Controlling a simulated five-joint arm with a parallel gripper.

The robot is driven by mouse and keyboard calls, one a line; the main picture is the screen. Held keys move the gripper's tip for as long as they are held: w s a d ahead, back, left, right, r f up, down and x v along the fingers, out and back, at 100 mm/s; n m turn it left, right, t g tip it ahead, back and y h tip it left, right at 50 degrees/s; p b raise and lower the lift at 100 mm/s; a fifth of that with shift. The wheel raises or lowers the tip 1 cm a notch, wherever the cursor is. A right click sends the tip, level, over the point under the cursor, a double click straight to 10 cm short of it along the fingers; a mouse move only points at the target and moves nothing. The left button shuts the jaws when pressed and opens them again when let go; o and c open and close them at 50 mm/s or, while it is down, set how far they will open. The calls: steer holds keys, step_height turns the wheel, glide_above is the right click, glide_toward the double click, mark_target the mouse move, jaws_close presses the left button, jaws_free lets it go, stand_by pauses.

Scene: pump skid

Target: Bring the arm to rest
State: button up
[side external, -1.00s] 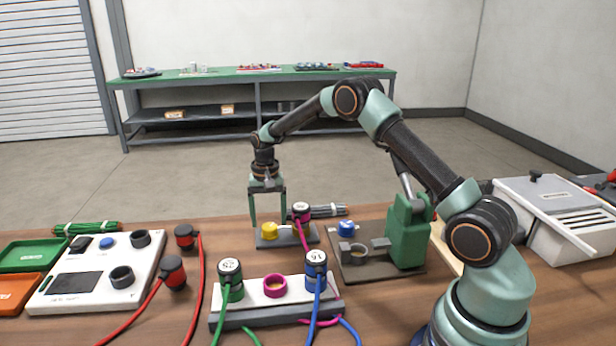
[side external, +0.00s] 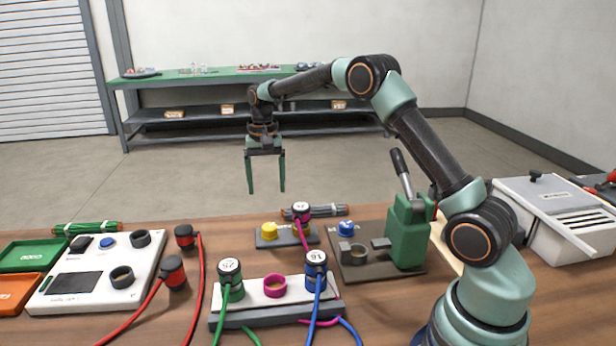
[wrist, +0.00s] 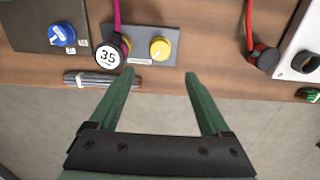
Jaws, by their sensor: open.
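My gripper (side external: 267,190) hangs open and empty, pointing down, in the air above the far edge of the wooden bench. It is clear of everything. Its two green fingers also show in the wrist view (wrist: 160,75), spread apart with nothing between them. Below it is a small grey plate (side external: 268,242) with a yellow knob (side external: 269,230) and a magenta-cabled plug (side external: 301,212) at its right end. In the wrist view the yellow knob (wrist: 160,48) and the plug marked 35 (wrist: 108,57) lie beyond the fingertips.
A white socket block (side external: 255,296) holds a green-cabled plug and a blue-cabled plug, with an empty magenta socket between. A green lever press (side external: 408,235) stands right. A white meter panel (side external: 95,275) with red cables lies left. The air around my gripper is free.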

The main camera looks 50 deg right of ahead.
steer(key=s+a+r+n+t, duration=0.35)
steer(key=s+a+r, duration=0.25)
steer(key=s+r, duration=0.5)
steer(key=s+a+n+t, duration=0.1)
steer(key=s+a+n, duration=0.1)
steer(key=s, duration=0.4)
steer(key=s+a+n+t, duration=0.1)
steer(key=s+a+n, duration=0.2)
steer(key=s, duration=0.3)
steer(key=shift+s+f+n, duration=0.15)
steer(key=shift+s+n, duration=0.05)
steer(key=shift+n, duration=0.15)
